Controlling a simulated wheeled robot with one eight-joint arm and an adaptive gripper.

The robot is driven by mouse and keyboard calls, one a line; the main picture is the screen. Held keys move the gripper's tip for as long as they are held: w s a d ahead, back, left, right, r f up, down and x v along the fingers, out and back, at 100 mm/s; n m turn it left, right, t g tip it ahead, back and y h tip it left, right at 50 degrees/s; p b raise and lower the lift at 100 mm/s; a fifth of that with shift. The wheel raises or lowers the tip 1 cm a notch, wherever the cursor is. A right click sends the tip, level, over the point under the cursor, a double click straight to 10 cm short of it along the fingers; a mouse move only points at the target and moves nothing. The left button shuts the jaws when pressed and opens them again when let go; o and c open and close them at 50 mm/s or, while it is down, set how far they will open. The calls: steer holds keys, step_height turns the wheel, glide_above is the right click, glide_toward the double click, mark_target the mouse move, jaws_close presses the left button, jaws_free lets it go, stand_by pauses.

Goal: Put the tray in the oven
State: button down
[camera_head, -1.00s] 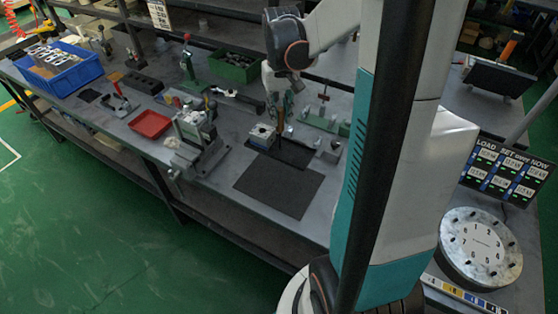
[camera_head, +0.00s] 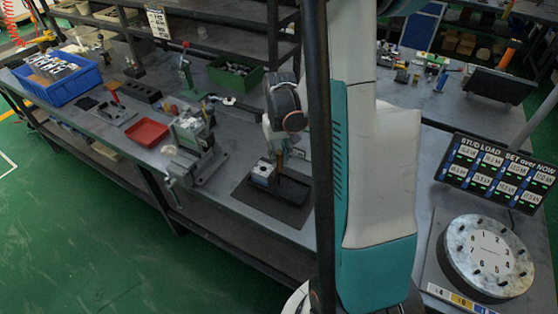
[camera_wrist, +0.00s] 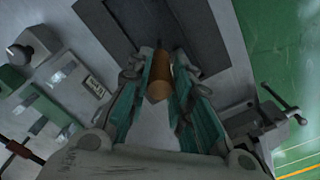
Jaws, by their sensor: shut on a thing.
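My gripper (camera_head: 281,158) is shut on a brown upright handle, which shows between the fingers in the wrist view (camera_wrist: 158,78). The handle stands over a dark flat tray (camera_head: 290,187), also seen in the wrist view (camera_wrist: 175,18). A small pale block with a blue part (camera_head: 263,172) sits at the tray's left side in the head view. The tray is over a dark mat (camera_head: 270,208) on the bench; I cannot tell whether it touches. A red shallow tray (camera_head: 148,132) lies farther left. I can make out no oven.
A grey vise-like fixture (camera_head: 192,150) stands left of the mat. A blue crate (camera_head: 68,90) and a green bin (camera_head: 235,76) are farther back. At right are a round numbered plate (camera_head: 487,252) and a stud load display (camera_head: 497,172).

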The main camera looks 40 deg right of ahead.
steer(key=shift+f, duration=0.95)
steer(key=shift+f+b, duration=0.15)
steer(key=shift+b, duration=0.15)
steer(key=c, duration=1.4)
jaws_free()
steer(key=shift+c, duration=0.2)
